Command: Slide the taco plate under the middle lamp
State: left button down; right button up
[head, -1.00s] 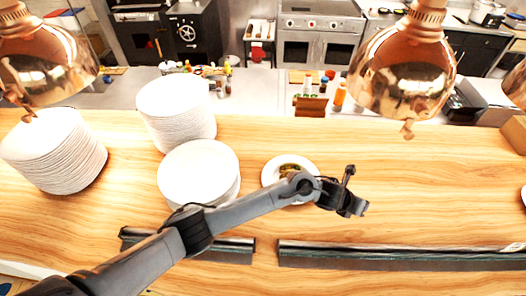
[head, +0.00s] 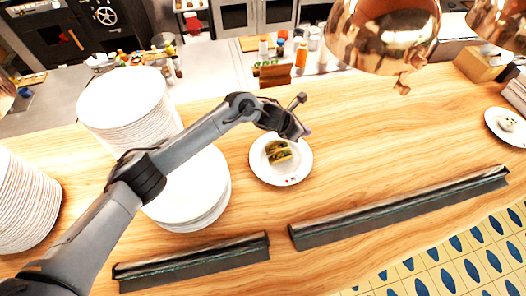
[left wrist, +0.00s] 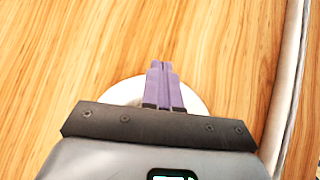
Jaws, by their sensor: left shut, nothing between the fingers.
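The taco plate (head: 268,173) is a white round plate with tacos (head: 278,151) on it, lying on the wooden counter. The middle lamp (head: 383,38) is a shiny copper dome hanging to the plate's upper right in the head view. My left gripper (head: 305,132) is at the plate's upper right edge in the head view, shut and empty. In the left wrist view its purple fingers (left wrist: 161,68) are closed together over the white plate (left wrist: 125,93) and hide its middle. I cannot tell if they touch it. My right gripper is not in view.
Stacks of white plates (head: 125,100) stand left of the taco plate. Dark metal rails (head: 400,208) run along the counter's front, with a gap between them. Another copper lamp (head: 502,22) and a second plate with food (head: 508,137) are at the right. Counter (head: 400,140) between the two food plates is clear.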

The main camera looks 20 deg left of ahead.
pick_arm(q)
jog(key=p, duration=0.5)
send_over(270, 156)
jog(key=s+a, duration=0.2)
jog(key=f, duration=0.2)
jog(key=s+f+p, duration=0.1)
jog(key=f, duration=0.1)
jog(key=shift+a+f, duration=0.1)
jog(key=shift+f, duration=0.15)
jog(key=shift+w+f, duration=0.1)
jog(key=shift+f, duration=0.15)
jog(key=shift+w+r+p, duration=0.1)
jog(key=shift+w+p, duration=0.05)
jog(key=shift+p, duration=0.25)
jog(key=shift+w+d, duration=0.2)
jog(key=shift+d, duration=0.1)
